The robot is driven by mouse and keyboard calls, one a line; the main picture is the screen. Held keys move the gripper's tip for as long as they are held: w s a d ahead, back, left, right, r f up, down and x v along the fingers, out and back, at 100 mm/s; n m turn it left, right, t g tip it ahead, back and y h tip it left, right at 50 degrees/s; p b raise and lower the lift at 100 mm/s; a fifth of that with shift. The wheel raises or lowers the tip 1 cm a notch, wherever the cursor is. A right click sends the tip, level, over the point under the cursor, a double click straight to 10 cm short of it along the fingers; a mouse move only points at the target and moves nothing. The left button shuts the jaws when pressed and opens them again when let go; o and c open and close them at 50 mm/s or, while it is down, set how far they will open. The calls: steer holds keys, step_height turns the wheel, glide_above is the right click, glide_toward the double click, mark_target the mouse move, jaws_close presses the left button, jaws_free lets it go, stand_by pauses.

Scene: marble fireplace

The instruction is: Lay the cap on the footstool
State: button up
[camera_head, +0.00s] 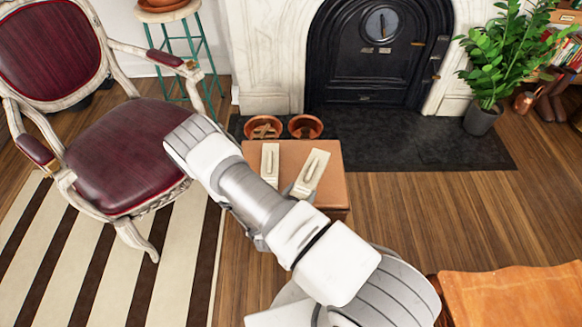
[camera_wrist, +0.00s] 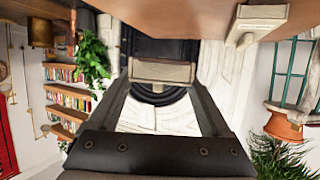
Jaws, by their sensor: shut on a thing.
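A cream, long block with a raised middle, which I take to be the cap (camera_head: 312,172), is tilted over the right part of a low brown-topped stand (camera_head: 290,150). It also shows between my fingertips in the wrist view (camera_wrist: 160,71), where a dark gap separates it from the brown top, so it appears raised. My gripper (camera_wrist: 160,78) is shut on it; my arm mostly hides the gripper in the head view. A second similar cream block (camera_head: 270,163) lies on the stand to the left. I cannot tell surely whether this stand is the footstool.
An orange leather-like top (camera_head: 515,297) stands at the lower right. A red armchair (camera_head: 125,155) is at left on a striped rug. Two terracotta pots (camera_head: 305,126) sit behind the stand by the fireplace. A plant (camera_head: 482,120) stands right. The wood floor at right is clear.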

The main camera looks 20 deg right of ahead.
mark_target(315, 183)
steer(key=d, duration=0.1)
steer(key=d+r, duration=0.1)
steer(key=shift+s+d+r, duration=0.15)
steer(key=shift+s+d, duration=0.2)
steer(key=shift+s, duration=0.05)
steer(key=shift+w+d, duration=0.15)
steer(key=w+f+b, duration=0.1)
steer(key=w+f, duration=0.1)
steer(key=w, duration=0.1)
steer(key=w+f+b, duration=0.1)
steer(key=w+f, duration=0.1)
steer(key=w, duration=0.2)
steer(key=w+f+b, duration=0.1)
steer(key=w+f, duration=0.1)
steer(key=w, duration=0.2)
steer(key=shift+w+a+f+b, duration=0.1)
steer(key=shift+a+f+b, duration=0.25)
steer(key=shift+f+b, duration=0.05)
step_height(315, 183, down, 4)
steer(key=shift+w+f+b, duration=0.1)
steer(key=shift+b, duration=0.75)
steer(key=o, duration=1.2)
steer(key=shift+c, duration=0.2)
